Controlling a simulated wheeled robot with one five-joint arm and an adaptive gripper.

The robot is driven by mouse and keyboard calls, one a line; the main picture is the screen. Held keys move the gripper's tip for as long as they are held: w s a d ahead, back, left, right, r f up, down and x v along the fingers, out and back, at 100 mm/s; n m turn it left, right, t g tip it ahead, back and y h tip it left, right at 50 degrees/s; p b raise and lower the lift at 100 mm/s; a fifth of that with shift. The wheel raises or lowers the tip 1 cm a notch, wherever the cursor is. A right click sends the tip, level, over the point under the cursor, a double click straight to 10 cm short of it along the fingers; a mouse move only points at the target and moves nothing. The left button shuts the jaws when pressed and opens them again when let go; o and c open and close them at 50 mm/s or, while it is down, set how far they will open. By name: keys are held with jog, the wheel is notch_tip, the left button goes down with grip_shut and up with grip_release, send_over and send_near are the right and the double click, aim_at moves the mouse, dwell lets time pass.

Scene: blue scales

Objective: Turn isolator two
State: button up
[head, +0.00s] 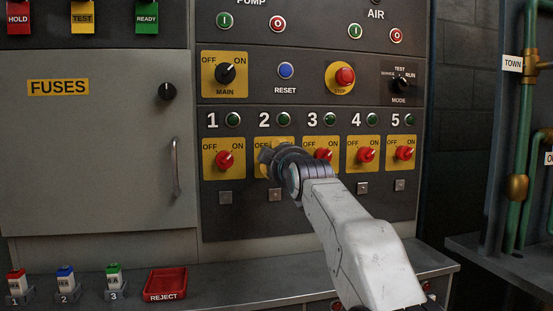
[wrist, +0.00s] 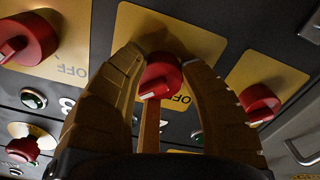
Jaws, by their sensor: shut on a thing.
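Isolator two is a red rotary knob on a yellow OFF/ON plate (head: 290,142) under the number 2 (head: 264,120). In the head view my gripper (head: 266,160) covers its knob.
Isolators one (head: 224,160), three (head: 324,155), four (head: 367,155) and five (head: 404,153) flank it closely, their marks toward ON. A green lamp (head: 284,119) is above isolator two. A ledge (head: 215,262) with a red REJECT tray (head: 165,283) runs below.

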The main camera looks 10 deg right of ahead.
jog(key=shift+r, duration=0.15)
jog(key=shift+c, duration=0.8)
jog(key=n+p, duration=0.1)
jog(key=n, duration=0.2)
jog(key=shift+a+r, duration=0.1)
jog(key=n+p, duration=0.1)
jog(key=n, duration=0.5)
jog(key=shift+n, duration=0.3)
jog(key=n+p, duration=0.1)
jog(key=n, duration=0.3)
jog(key=shift+f+n, duration=0.15)
jog(key=shift+n, duration=0.9)
jog(key=shift+f+n, duration=0.1)
jog(key=shift+n, duration=0.95)
jog(key=shift+f, duration=0.15)
